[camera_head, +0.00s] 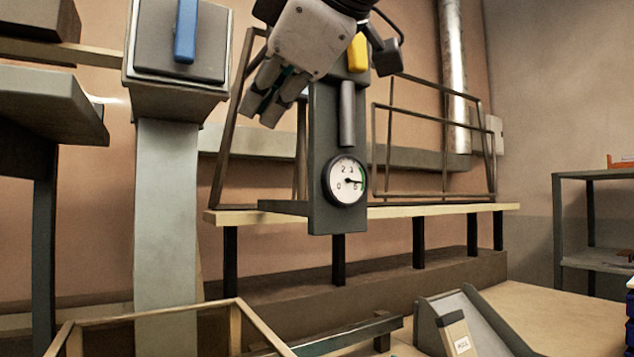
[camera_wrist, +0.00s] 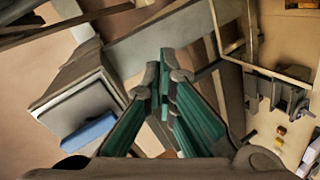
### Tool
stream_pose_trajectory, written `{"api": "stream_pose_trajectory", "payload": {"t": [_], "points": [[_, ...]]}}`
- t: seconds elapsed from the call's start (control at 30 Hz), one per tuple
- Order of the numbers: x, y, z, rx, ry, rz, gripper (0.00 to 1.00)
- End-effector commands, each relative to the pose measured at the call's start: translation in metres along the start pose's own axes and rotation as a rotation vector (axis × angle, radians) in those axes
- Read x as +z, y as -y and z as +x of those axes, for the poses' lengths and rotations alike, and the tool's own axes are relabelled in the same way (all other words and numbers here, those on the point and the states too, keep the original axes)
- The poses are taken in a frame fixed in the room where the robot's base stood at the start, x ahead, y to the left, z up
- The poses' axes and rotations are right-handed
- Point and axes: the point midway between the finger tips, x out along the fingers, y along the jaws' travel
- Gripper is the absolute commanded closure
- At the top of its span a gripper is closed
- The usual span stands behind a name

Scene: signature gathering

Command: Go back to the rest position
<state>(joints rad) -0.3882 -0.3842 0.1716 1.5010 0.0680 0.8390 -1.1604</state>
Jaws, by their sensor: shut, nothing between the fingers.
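My gripper (camera_head: 270,98) hangs at the top middle of the head view, pointing down and to the left. Its fingers are close together with nothing between them. In the wrist view the gripper (camera_wrist: 165,75) shows two green-padded fingers that come together at the tips. It is in the air, between the grey pedestal (camera_head: 168,215) and the dark upright panel (camera_head: 322,145) with a round gauge (camera_head: 345,181). It touches neither as far as I can see.
A blue handle (camera_head: 186,30) sits on the pedestal's top plate; it also shows in the wrist view (camera_wrist: 88,132). A railed wooden ledge (camera_head: 440,210) runs behind. A tilted holder with a labelled box (camera_head: 456,336) is at the bottom. Grey shelves (camera_head: 595,175) stand at right.

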Motion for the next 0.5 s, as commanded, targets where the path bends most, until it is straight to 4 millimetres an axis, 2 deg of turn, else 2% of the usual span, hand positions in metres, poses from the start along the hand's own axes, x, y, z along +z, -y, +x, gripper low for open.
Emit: {"api": "stream_pose_trajectory", "payload": {"t": [0.03, 0.2, 0.37, 0.5], "points": [[0.032, 0.019, 0.003, -0.031, 0.07, 0.093, 1.0], [0.125, 0.092, 0.005, -0.109, 0.287, 0.432, 1.0], [0.202, 0.171, -0.009, -0.141, 0.496, 0.755, 1.0], [0.256, 0.246, -0.031, -0.142, 0.679, 1.038, 1.0]]}}
